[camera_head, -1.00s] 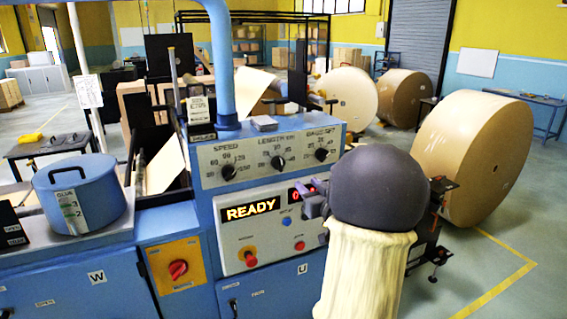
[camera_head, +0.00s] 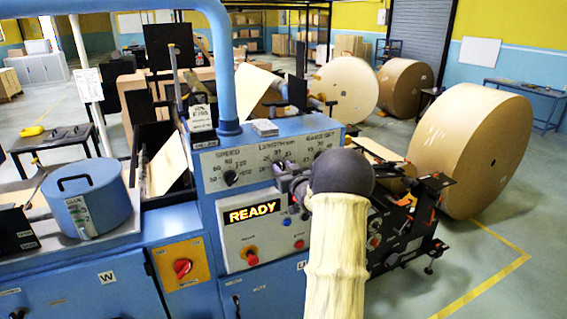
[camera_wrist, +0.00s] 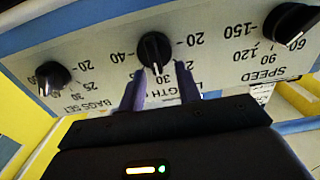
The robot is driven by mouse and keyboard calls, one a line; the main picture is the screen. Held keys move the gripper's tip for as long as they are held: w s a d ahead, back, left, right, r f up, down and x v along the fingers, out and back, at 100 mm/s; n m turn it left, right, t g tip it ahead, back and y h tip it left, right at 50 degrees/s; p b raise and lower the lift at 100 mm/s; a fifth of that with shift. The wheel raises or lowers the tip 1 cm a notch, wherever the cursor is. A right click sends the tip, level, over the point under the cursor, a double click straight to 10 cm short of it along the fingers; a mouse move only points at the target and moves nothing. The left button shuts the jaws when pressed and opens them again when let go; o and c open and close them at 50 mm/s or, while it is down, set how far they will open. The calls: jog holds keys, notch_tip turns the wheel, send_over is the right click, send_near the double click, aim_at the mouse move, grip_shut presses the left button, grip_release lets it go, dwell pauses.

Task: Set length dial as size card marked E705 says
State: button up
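The length dial (camera_wrist: 155,50) is a black knob with a white mark on the machine's panel; the wrist view shows it upside down, its mark at or near 30. My gripper (camera_wrist: 160,90) is open, its two purple fingers on either side of the knob's lower part in that view. I cannot tell if they touch it. In the head view my gripper (camera_head: 284,178) is at the panel and partly hides the length dial. The size card (camera_head: 200,117) stands at the panel's upper left; its print is small, with E705 seemingly on it.
The speed dial (camera_head: 231,177) and bags-set dial (camera_wrist: 52,76) flank the length dial. Below are a READY display (camera_head: 251,212), a red button (camera_head: 251,256) and other buttons. A blue pipe (camera_head: 222,70) rises beside the card. A glue pot (camera_head: 88,200) stands left.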

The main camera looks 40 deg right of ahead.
jog(key=shift+w+d, duration=0.25)
jog(key=shift+w, duration=0.05)
grip_shut()
